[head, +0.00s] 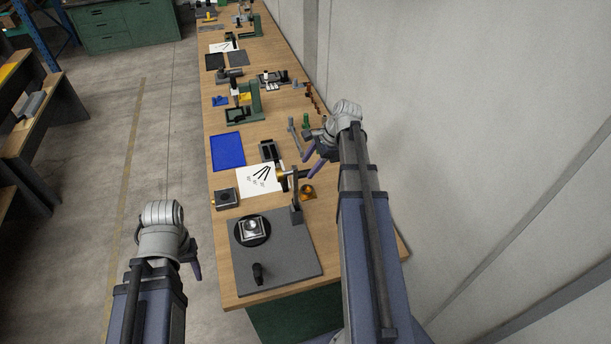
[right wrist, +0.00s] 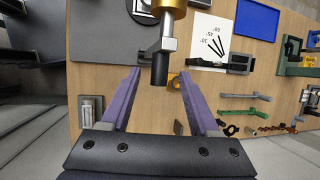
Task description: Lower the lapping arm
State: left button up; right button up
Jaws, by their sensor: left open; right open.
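The lapping arm (head: 295,190) stands raised from a post at the back right corner of a dark grey base plate (head: 281,257). A brass weight (head: 281,174) is near its top; the right wrist view shows the brass weight (right wrist: 163,6), a silver rod (right wrist: 168,28) and a black grip (right wrist: 160,68). A round black lap plate with a silver square piece (head: 251,229) lies on the base. My right gripper (head: 313,160) is open by the arm's top; in its wrist view the black grip's end shows between the fingertips, with gaps either side. My left gripper (head: 188,262) is open, left of the bench.
A black knob (head: 258,273) stands on the base plate. A dark block (head: 227,198), a white sheet (head: 257,181), a blue mat (head: 228,151) and a small brass item (head: 308,191) lie around it. Tools crowd the bench behind. A wall rises on the right; open floor lies left.

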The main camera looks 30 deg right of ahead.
aim_at(305, 171)
jog(key=b+x, duration=0.1)
jog(key=x, duration=0.2)
jog(key=shift+s+d+b, duration=0.1)
jog(key=shift+b, duration=0.2)
jog(key=shift+a+f, duration=0.2)
jog(key=shift+f, duration=0.05)
pick_arm(q)
notch_tip(305, 171, down, 3)
pick_arm(e)
jog(key=shift+r, duration=0.1)
jog(key=shift+c, duration=0.4)
grip_shut()
